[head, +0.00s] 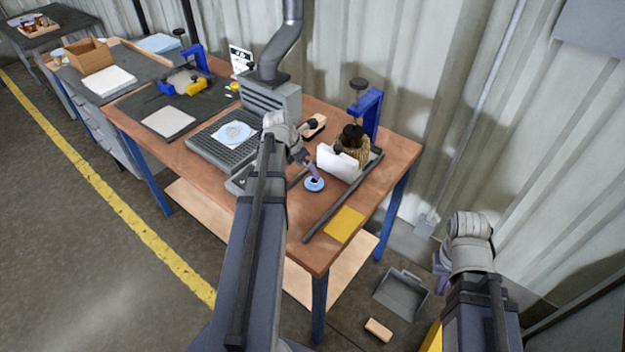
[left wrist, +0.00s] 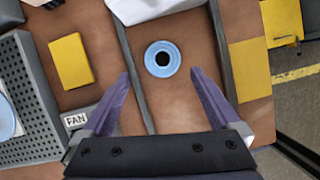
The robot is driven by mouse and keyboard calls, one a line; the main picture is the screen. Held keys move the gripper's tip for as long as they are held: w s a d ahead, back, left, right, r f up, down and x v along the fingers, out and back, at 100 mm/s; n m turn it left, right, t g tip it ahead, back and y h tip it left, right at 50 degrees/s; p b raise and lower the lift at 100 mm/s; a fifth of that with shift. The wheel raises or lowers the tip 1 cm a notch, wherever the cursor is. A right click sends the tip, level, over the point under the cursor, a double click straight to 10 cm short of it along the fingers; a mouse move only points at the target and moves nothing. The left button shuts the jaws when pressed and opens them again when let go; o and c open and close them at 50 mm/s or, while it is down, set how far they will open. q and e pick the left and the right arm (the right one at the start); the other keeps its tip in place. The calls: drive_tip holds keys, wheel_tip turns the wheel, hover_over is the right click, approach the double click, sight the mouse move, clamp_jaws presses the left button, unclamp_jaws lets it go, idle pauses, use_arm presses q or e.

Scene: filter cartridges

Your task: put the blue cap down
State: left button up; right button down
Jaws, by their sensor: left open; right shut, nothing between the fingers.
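The blue cap (head: 314,184), a light blue ring with a dark centre, rests on the brown wooden bench top. In the left wrist view, the blue cap (left wrist: 162,59) lies just beyond my left fingertips, between their lines, with bare wood around it. My left gripper (head: 311,170) is over the cap in the head view. In the left wrist view, my left gripper (left wrist: 160,73) has its purple fingers wide apart with nothing held. My right gripper (head: 440,268) hangs off the bench at the lower right, shut and empty, partly hidden by its wrist.
A long dark bar (head: 343,197) lies right of the cap, with a yellow pad (head: 344,224) beyond it. A white block (head: 338,162) and a blue clamp (head: 371,112) stand behind. A perforated grey box (head: 205,149) is at left. A dustpan (head: 402,292) lies on the floor.

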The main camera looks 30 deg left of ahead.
sight(313, 181)
use_arm(q)
drive_tip(key=shift+s+b+x, duration=0.1)
drive_tip(key=shift+b+x, duration=1.8)
drive_tip(key=shift+x, duration=0.1)
drive_tip(key=shift+s+b+x, duration=0.15)
drive_tip(key=shift+b+x, duration=1.7)
drive_tip(key=shift+x, duration=0.15)
drive_tip(key=shift+d, duration=0.15)
drive_tip(key=shift+c, duration=0.3)
drive_tip(key=c, duration=1.2)
drive_tip(key=shift+r, duration=0.15)
wheel_tip(313, 181, up, 10)
drive_tip(key=p, duration=1)
